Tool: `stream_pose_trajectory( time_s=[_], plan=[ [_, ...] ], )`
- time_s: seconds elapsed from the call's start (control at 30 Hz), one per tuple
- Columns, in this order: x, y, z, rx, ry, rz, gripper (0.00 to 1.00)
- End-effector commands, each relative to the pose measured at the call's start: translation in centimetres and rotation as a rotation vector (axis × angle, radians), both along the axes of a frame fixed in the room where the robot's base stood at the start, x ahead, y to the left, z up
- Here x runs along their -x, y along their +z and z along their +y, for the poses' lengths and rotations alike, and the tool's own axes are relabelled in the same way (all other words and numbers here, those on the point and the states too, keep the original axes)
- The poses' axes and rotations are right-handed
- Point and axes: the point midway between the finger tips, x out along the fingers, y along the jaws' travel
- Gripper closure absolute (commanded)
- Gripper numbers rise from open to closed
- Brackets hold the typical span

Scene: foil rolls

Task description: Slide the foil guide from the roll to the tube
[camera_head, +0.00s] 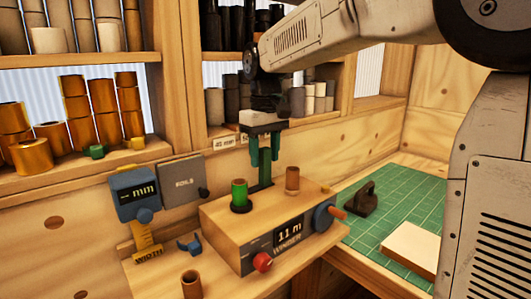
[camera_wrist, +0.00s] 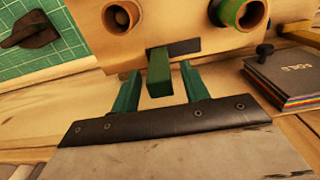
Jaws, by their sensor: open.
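The winder (camera_head: 225,228) is a wooden box reading "11 m". A green foil roll (camera_head: 239,192) stands upright on its left, a bare brown tube (camera_head: 292,179) on its right. The green foil guide (camera_head: 265,176) is an upright post at the back edge, between roll and tube. In the wrist view the guide (camera_wrist: 159,72) stands by a dark slot (camera_wrist: 173,48), with the tube (camera_wrist: 121,15) and roll (camera_wrist: 240,12) beyond. My gripper (camera_wrist: 161,80) is open, its green fingers either side of the guide with gaps showing. In the head view my gripper (camera_head: 265,150) hangs over the guide.
A blue mm gauge (camera_head: 137,194) and a grey "FOILS" book (camera_head: 183,181) are left of the winder. A blue crank (camera_head: 324,216) juts from its right end. A green mat (camera_head: 400,210) with a dark tool (camera_head: 362,200) lies right. Shelves of rolls stand behind.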

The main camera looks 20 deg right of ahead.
Motion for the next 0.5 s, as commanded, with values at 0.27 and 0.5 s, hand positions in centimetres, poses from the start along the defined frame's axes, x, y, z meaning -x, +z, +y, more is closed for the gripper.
stream_pose_trajectory(
  time_s=[0.27, 0.5],
  plan=[
    [0.01, 0.02, 0.02, 0.0, 0.0, 0.0, 0.85],
    [0.19, 0.05, 0.68, 0.0, 0.003, 0.0, 1.0]
  ],
)
